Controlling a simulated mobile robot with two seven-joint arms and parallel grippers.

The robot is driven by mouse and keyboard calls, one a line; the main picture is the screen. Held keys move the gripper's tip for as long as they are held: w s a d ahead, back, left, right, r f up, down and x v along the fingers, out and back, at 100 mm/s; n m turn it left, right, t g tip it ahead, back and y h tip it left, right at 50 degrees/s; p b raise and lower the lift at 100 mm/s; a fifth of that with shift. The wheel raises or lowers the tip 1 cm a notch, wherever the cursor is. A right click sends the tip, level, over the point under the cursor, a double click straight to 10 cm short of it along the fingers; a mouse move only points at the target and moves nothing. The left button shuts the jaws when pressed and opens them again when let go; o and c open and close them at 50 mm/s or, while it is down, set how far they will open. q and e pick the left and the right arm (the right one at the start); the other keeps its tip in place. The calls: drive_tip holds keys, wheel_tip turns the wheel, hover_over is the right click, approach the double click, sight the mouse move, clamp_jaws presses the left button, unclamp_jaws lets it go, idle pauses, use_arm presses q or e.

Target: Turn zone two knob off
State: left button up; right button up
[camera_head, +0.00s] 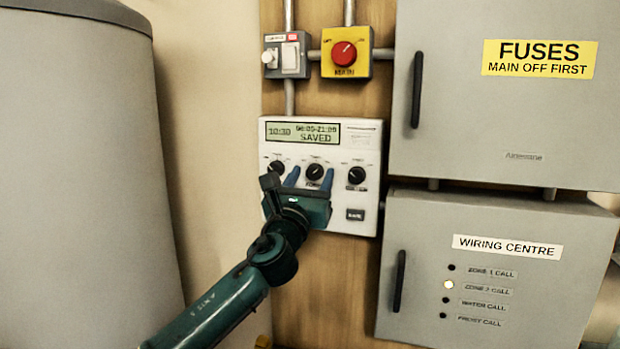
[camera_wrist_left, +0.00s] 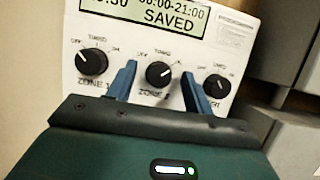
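The zone two knob (camera_head: 314,172) is the black middle dial of three on the white programmer. It also shows in the left wrist view (camera_wrist_left: 159,75), where its pale mark seems to point up and right, away from OFF. My left gripper (camera_head: 309,176) is in front of the programmer, its blue fingers apart. In the left wrist view the open left gripper (camera_wrist_left: 158,70) has one finger on each side of the knob, with gaps visible. I cannot tell how deep the fingertips reach. My right gripper is not in view.
The zone one knob (camera_wrist_left: 92,62) and a third knob (camera_wrist_left: 217,86) flank the fingers closely. The display (camera_head: 303,134) reads SAVED. A red main switch (camera_head: 344,54) is above. Grey cabinets (camera_head: 470,130) stand right, a grey cylinder (camera_head: 80,170) left. The ZONE 2 CALL lamp (camera_head: 448,284) is lit.

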use_arm(q)
drive_tip(key=c, duration=0.9)
drive_tip(key=shift+c, duration=0.2)
